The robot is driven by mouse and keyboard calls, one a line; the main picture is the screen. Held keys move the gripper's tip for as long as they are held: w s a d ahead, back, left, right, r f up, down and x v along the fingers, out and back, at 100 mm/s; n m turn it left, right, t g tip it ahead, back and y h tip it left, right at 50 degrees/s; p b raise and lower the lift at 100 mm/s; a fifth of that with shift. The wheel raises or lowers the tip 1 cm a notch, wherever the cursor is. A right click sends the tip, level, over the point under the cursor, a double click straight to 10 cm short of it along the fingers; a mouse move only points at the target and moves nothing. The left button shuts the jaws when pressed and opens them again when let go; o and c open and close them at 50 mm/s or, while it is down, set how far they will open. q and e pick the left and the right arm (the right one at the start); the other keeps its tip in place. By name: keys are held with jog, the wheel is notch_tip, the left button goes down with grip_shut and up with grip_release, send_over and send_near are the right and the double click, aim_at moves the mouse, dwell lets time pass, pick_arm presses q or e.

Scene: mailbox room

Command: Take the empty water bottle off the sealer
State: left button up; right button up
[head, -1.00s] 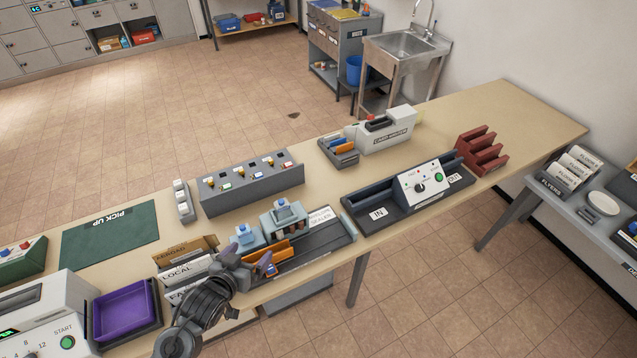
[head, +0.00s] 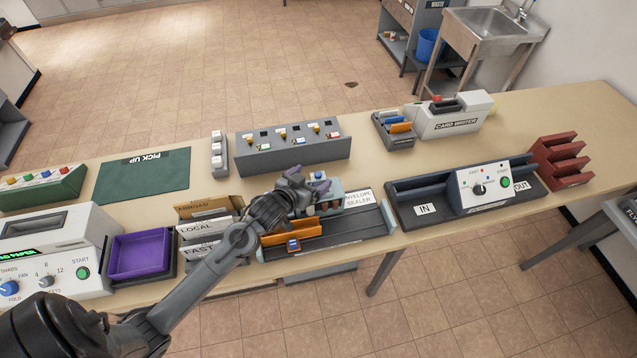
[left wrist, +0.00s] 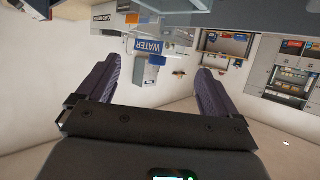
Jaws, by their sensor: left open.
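The envelope sealer (head: 350,233) lies on the bench in the middle of the head view, with a dark bed and a white name label. A blue knob (head: 319,175) shows just behind the fingers. I cannot make out a bottle for certain. In the left wrist view the open fingers (left wrist: 155,75) have nothing between them. My right gripper is not in view.
Letter racks (head: 206,228) and a purple tray (head: 140,256) stand left of the sealer. A grey switch box (head: 293,147) is behind it, and a dark IN/OUT machine (head: 430,188) is to the right. A blue WATER sign (left wrist: 148,47) shows in the left wrist view.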

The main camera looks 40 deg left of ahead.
aim_at(317, 175)
pick_arm(q)
jog(key=shift+x, duration=2.9)
jog(key=c, duration=1)
